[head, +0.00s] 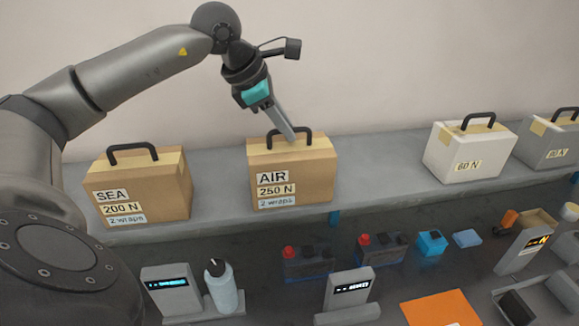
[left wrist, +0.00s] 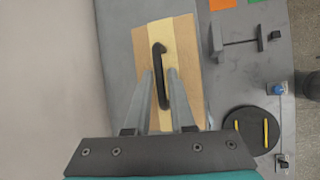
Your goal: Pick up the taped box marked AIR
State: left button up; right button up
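The AIR box (head: 315,172) is a tan box with tape over its top and a black handle. Its labels read AIR, 250 N and 2 wraps, and it stands on the grey ledge. My left gripper (head: 290,136) points down at its handle (head: 270,139). In the left wrist view the box top (left wrist: 143,50) with its yellow tape lies below, and the black handle (left wrist: 158,62) shows between the two spread fingers of my left gripper (left wrist: 160,76). The fingers look apart from each other; contact with the handle cannot be told. My right gripper is out of view.
A similar SEA box (head: 165,180) stands to the left on the ledge (head: 370,180). A white 60 N box (head: 480,165) and a grey box (head: 545,148) stand to the right. The dark bench in front holds a bottle (head: 222,285), displays, batteries and an orange sheet (head: 440,308).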

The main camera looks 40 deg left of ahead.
pick_arm(q)
jog(key=shift+x, duration=1)
grip_shut()
dwell(0.6)
jog(key=shift+w+a+r, duration=0.1)
jog(key=shift+w+r, duration=0.05)
jog(key=shift+r, duration=0.15)
